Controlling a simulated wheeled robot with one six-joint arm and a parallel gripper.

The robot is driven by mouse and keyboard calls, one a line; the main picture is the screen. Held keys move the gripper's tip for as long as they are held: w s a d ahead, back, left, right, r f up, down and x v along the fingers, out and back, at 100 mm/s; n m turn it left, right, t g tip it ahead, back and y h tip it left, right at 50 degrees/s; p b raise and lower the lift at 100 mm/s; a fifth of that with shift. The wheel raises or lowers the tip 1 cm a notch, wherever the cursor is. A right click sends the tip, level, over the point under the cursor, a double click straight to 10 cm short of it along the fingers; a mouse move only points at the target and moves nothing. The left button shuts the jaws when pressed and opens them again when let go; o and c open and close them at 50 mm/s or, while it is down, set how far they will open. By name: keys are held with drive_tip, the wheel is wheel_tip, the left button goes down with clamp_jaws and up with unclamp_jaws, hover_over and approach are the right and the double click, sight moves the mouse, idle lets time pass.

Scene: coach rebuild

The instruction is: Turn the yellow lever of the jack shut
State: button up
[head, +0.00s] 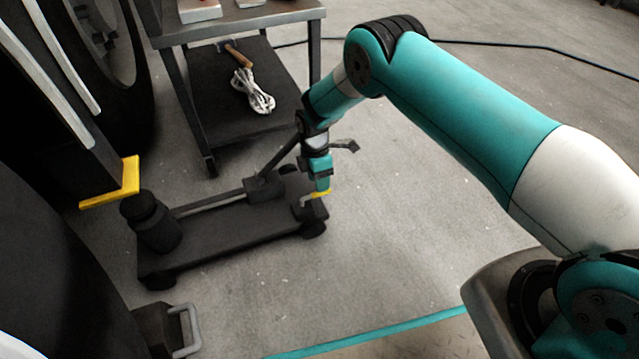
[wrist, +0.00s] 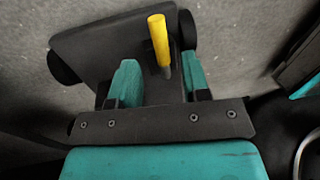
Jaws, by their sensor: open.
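The black trolley jack (head: 225,235) stands on the floor, its round lifting post (head: 153,222) at the left end. The yellow lever (head: 318,194) is at the jack's right end, directly under my gripper (head: 318,185). In the wrist view, my gripper (wrist: 160,82) is open with two teal fingers. The yellow lever (wrist: 159,40) stands out past the fingertips, nearer the right finger, and its dark stem runs down between the fingers. I cannot tell whether a finger touches it. The jack's end plate (wrist: 100,45) lies behind the fingers.
A grey cart (head: 170,75) with a hammer (head: 238,56) and a coiled white cord (head: 254,92) on its lower shelf stands behind the jack. A yellow bracket (head: 115,188) juts out at left. A dark block with a handle (head: 183,325) sits in front. Floor to the right is clear.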

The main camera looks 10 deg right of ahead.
wheel_tip(320, 180, up, 8)
drive_tip(key=w+p, duration=0.1)
drive_tip(key=p, duration=0.2)
drive_tip(key=shift+w+a+r, duration=0.15)
drive_tip(key=shift+w+r, duration=0.05)
drive_tip(key=shift+w, duration=0.1)
drive_tip(key=s+r+m+t+y+p, duration=0.1)
drive_tip(key=s+r+m+p, duration=0.3)
drive_tip(key=r, duration=1.2)
drive_tip(key=s+r+m+y+p, duration=0.1)
drive_tip(key=s+r+m+p, duration=0.35)
drive_tip(key=r, duration=1.25)
drive_tip(key=s+d+r+m+y+p, duration=0.1)
drive_tip(key=s+r, duration=0.3)
drive_tip(key=s, duration=0.4)
drive_tip(key=s+d+r+m+t+y, duration=0.1)
drive_tip(key=s+r+m, duration=0.1)
drive_tip(key=s+r, duration=0.45)
drive_tip(key=s+d+r+m+y+p, duration=0.1)
drive_tip(key=s+r, duration=0.2)
drive_tip(key=s, duration=0.7)
wheel_tip(320, 180, up, 38)
drive_tip(key=p, duration=3.7)
drive_tip(key=shift+a+f, duration=0.25)
